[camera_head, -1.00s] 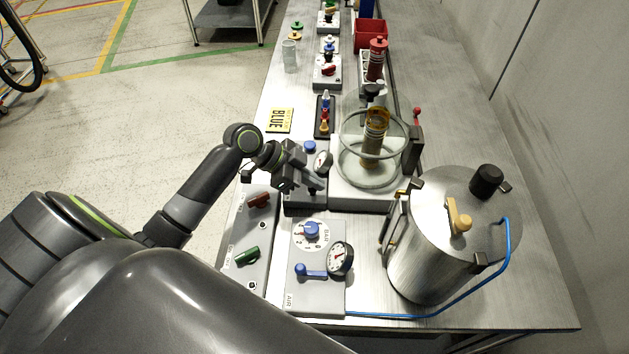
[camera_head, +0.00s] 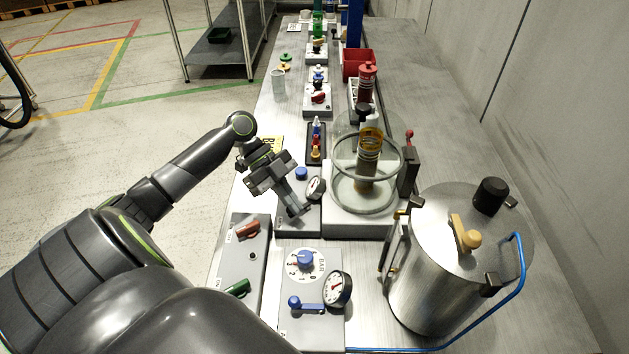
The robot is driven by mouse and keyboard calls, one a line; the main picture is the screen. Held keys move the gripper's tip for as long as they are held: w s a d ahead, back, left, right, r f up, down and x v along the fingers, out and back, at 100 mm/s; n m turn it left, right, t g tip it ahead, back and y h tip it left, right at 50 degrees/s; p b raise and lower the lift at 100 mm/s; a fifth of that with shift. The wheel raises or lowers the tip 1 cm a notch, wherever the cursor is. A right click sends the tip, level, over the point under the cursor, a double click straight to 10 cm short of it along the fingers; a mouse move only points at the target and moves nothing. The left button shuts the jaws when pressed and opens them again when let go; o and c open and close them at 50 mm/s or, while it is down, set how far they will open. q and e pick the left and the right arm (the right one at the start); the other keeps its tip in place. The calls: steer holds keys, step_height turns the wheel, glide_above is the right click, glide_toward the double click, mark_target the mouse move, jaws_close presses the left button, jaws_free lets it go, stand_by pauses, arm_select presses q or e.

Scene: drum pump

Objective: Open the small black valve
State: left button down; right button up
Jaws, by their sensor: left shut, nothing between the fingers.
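My left gripper (camera_head: 297,207) is shut and empty. It points down over a small grey box (camera_head: 314,224) with a dial gauge (camera_head: 315,188) and a blue knob (camera_head: 301,173). The fingertips are close to the top of this box; I cannot tell whether they touch it. No small black valve shows clearly on the box; the gripper covers part of its top. A black knob (camera_head: 363,113) shows on top of the glass chamber, and a black cap (camera_head: 491,195) on the steel tank. I cannot tell which black part is the valve. My right gripper is not in view.
The steel tank (camera_head: 440,290) stands at the right with a blue hose. The glass chamber (camera_head: 366,192) stands just right of the gripper. A panel with a blue lever (camera_head: 312,304) lies in front, and one with red and green handles (camera_head: 240,262) at left.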

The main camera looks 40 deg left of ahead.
arm_select(q)
steer(key=shift+w+a, duration=0.1)
steer(key=shift+a, duration=0.55)
steer(key=shift+w+a+b, duration=0.25)
steer(key=shift+a+b, duration=0.05)
steer(key=shift+a, duration=0.15)
steer(key=shift+d, duration=0.1)
steer(key=shift+w+d, duration=0.55)
